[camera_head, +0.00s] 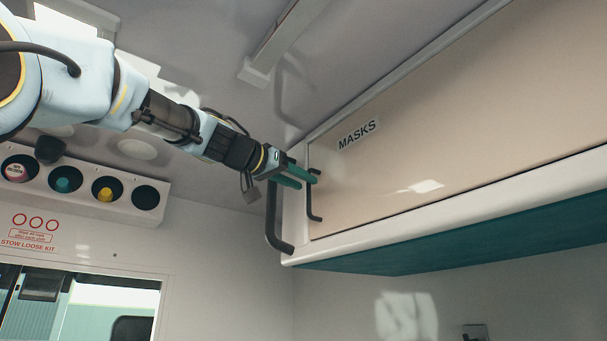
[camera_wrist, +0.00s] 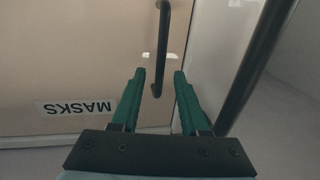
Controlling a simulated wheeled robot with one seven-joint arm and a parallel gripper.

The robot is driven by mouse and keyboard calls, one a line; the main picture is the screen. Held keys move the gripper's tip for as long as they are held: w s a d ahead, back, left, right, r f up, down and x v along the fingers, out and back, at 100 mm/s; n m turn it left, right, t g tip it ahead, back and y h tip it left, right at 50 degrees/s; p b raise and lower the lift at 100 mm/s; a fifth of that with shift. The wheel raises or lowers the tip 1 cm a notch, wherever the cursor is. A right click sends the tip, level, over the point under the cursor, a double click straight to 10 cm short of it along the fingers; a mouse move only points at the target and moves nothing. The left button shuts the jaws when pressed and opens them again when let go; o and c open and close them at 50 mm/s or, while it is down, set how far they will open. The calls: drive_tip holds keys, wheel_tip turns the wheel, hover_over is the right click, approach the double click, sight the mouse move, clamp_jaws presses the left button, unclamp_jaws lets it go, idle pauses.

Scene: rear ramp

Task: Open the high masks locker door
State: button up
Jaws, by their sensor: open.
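The masks locker door (camera_head: 450,120) is a beige panel high on the right, flat in its frame, with a "MASKS" label (camera_head: 359,134). Its black bar handle (camera_head: 310,200) stands upright near the door's left edge. My gripper (camera_head: 306,178) has green fingers and is at the upper part of this handle. In the wrist view the door handle (camera_wrist: 162,50) runs down between the lines of the two open fingers (camera_wrist: 158,80), its end near the fingertips. The fingers are apart and do not clamp it. The "MASKS" label also shows in the wrist view (camera_wrist: 78,107), upside down.
A thicker black grab rail (camera_head: 272,220) stands just left of the locker, close to my gripper; it also shows in the wrist view (camera_wrist: 255,65). A teal underside (camera_head: 450,240) lies below the locker. A shelf with round holes (camera_head: 90,185) holds coloured items at left.

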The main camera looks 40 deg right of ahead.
drive_tip(key=shift+w+d, duration=0.1)
drive_tip(key=shift+d, duration=0.7)
drive_tip(key=shift+c, duration=0.3)
clamp_jaws()
idle(0.6)
